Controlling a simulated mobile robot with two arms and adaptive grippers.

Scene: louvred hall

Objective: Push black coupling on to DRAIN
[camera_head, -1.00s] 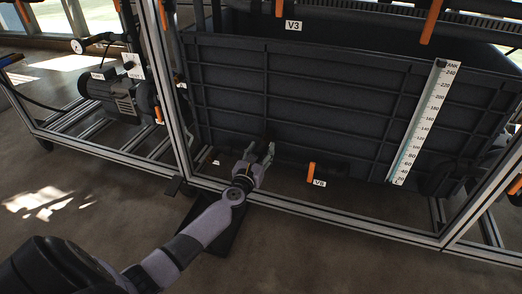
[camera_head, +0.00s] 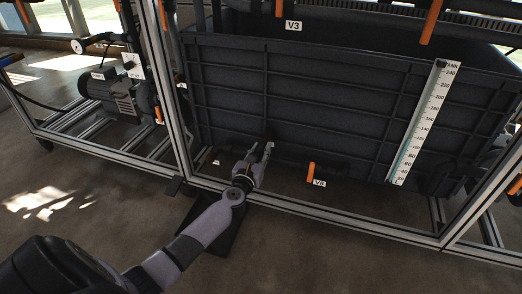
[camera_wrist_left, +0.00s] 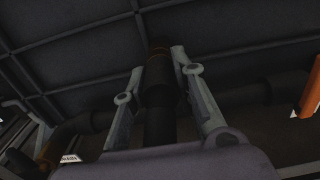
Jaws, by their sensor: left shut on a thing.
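The black coupling (camera_wrist_left: 160,85) stands out in the left wrist view as a dark cylinder with a brownish-orange band at its far end. My left gripper (camera_wrist_left: 160,68) has one finger on each side of it and is shut on it. In the head view my left gripper (camera_head: 260,150) is low in front of the big dark tank (camera_head: 300,100), where the coupling is too dark to make out clearly. A small white label (camera_wrist_left: 70,158) lies at lower left in the wrist view, its text hard to read. My right gripper is not in view.
An aluminium frame (camera_head: 330,220) runs around the tank's base, with an upright post left of my gripper. An orange valve handle (camera_head: 311,171) labelled V8 is close at right. A pump (camera_head: 115,92) stands at left. The floor in front is mostly clear.

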